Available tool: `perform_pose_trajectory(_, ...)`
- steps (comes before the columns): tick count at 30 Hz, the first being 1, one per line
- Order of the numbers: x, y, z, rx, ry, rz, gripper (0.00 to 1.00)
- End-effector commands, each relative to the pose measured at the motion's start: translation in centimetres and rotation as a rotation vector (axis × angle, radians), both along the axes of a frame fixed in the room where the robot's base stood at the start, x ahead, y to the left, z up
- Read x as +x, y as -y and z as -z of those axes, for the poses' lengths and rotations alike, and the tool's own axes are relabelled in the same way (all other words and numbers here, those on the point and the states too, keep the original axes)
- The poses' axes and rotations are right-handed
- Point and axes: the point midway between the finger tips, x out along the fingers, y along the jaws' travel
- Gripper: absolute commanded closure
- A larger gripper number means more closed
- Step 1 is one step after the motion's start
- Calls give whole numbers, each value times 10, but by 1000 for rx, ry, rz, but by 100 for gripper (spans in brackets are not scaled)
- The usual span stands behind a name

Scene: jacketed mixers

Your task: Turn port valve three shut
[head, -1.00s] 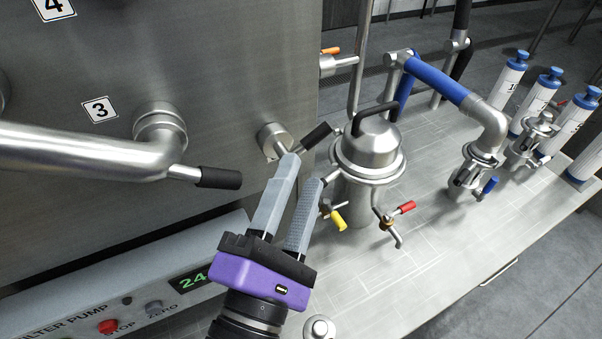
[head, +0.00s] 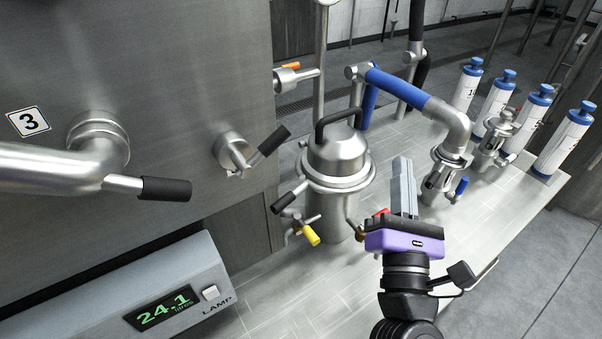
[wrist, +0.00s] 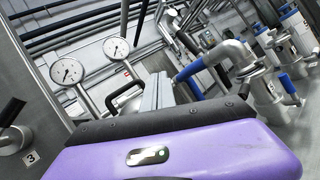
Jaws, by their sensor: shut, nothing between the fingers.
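A plate marked 3 (head: 28,122) is on the steel tank wall, left of a port with a thick steel pipe. A lever with a black grip (head: 165,188) sticks out to the right below that pipe. To its right, a second wall valve (head: 232,150) has a black-gripped lever (head: 272,140) slanting up right. The head view does not settle which lever the number marks. The wrist view shows a plate marked 3 (wrist: 31,158) beside a black-gripped valve (wrist: 12,112). My gripper (head: 403,162) is shut and empty, right of the steel vessel, well away from both levers.
A lidded steel vessel (head: 338,160) with small taps stands between my gripper and the tank wall. A blue-sleeved pipe (head: 400,88) and several white cylinders with blue caps (head: 497,98) stand behind to the right.

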Motion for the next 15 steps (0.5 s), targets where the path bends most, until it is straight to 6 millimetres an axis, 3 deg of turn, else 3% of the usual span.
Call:
perform_pose_trajectory(3, 0, 8, 12, -174, 26, -71, 100)
perform_pose_trajectory(7, -12, 1, 19, -359, 86, -173, 100)
perform_pose_trajectory(11, -34, -20, 22, -536, 182, -288, 100)
perform_pose_trajectory(15, -65, -54, 20, -685, 317, -409, 100)
